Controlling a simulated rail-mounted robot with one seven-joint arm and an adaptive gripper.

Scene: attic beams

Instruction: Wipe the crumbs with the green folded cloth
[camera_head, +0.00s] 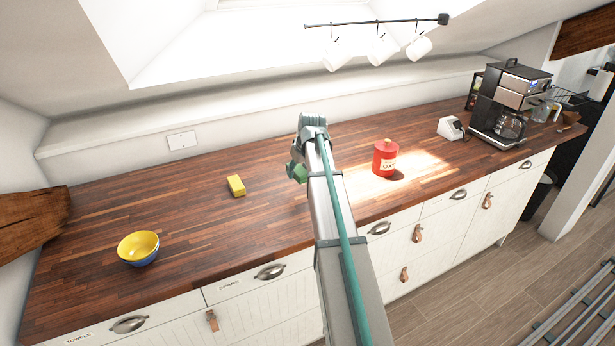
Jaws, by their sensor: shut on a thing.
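My arm reaches over the wooden countertop, and its end is mostly hidden behind my own links. My gripper (301,163) is shut on the green folded cloth (296,173), of which a small part shows to the left of the arm. The cloth is at or just above the countertop; I cannot tell whether it touches. I can make out no crumbs; any near the cloth are hidden by the arm or too small to see.
The wooden countertop (190,225) holds a yellow sponge (236,186), a yellow and blue bowl (138,247), a red canister (385,158), a small white device (450,128) and a coffee maker (507,105). White mugs (382,50) hang from a rail above. The counter between sponge and arm is clear.

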